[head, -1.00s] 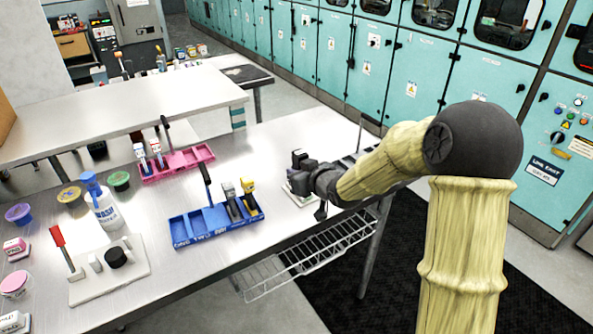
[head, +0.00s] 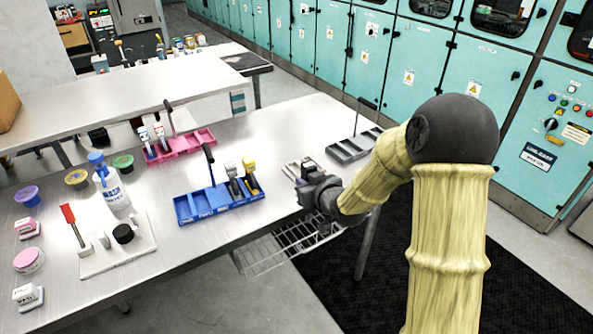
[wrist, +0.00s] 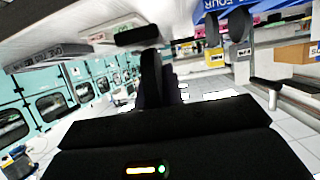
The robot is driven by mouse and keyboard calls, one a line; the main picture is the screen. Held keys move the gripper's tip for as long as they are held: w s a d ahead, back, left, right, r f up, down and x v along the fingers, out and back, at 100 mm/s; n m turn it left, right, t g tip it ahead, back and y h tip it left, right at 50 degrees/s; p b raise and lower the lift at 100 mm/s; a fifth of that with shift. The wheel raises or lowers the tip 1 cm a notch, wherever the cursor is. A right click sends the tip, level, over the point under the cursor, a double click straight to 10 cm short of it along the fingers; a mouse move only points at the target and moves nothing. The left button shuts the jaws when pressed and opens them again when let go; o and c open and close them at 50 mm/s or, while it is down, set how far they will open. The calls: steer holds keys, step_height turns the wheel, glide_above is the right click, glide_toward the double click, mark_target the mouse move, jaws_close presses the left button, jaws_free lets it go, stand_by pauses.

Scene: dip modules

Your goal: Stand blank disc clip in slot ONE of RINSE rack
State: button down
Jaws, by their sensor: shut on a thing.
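My gripper (head: 308,187) is at the right part of the near table, low beside a small pale stand (head: 300,166). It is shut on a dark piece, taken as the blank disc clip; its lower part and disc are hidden. In the wrist view the dark fingers (wrist: 152,78) show, with a black bar (wrist: 137,35) at their far end. Three racks are on the table: blue (head: 217,203) left of my gripper, pink (head: 180,146) farther back, grey (head: 353,147) behind my gripper. The grey rack's label reads ONE in the wrist view (wrist: 45,57). I cannot read which rack says RINSE.
The blue rack holds a grey and a yellow clip and has an upright handle. The pink rack holds white clips. A wash bottle (head: 110,187), coloured tubs and a white board (head: 117,250) with a red-handled tool fill the left. Bare table lies between the racks.

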steer(key=s+d+f+m+h, duration=0.2)
steer(key=s+d+f+h, duration=0.1)
steer(key=d+f, duration=0.4)
steer(key=s+d+f+m+t+h, duration=0.1)
steer(key=s+d+f+m+h, duration=0.2)
steer(key=d+f, duration=0.4)
step_height(320, 180, down, 7)
steer(key=shift+s+d+f+m+t, duration=0.2)
steer(key=shift+s+d+m+t, duration=0.1)
steer(key=shift+s, duration=0.45)
steer(key=shift+d, duration=0.1)
